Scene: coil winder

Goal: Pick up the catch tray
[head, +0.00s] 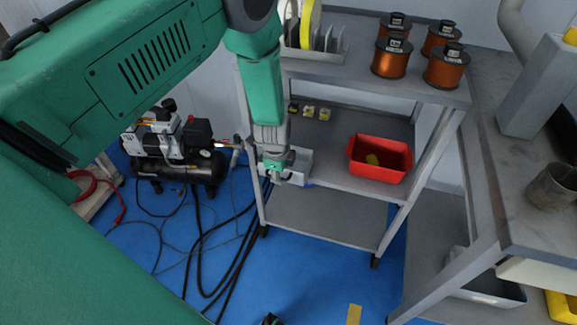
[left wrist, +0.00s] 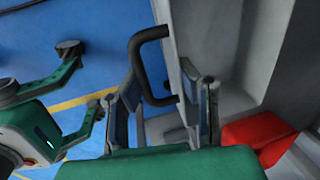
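The light grey catch tray (head: 298,165) is on the middle shelf of the trolley, left of the red bin. My left gripper (head: 276,172) points down at its left front and hides part of it. In the left wrist view the tray's grey wall (left wrist: 202,45) shows close up, with a black handle (left wrist: 140,58) standing out from it. The left fingers (left wrist: 168,112) are spread apart on either side of the handle's lower end; contact is not clear. What looks like my right gripper (left wrist: 84,80) shows at left in that view, its fingers apart and empty.
The red bin (head: 365,175) sits right of the tray and shows in the left wrist view too (left wrist: 258,130). Copper wire spools (head: 391,56) stand on the top shelf (head: 345,72) above. A compressor (head: 175,155) and loose hoses lie left. The bottom shelf (head: 325,215) is bare.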

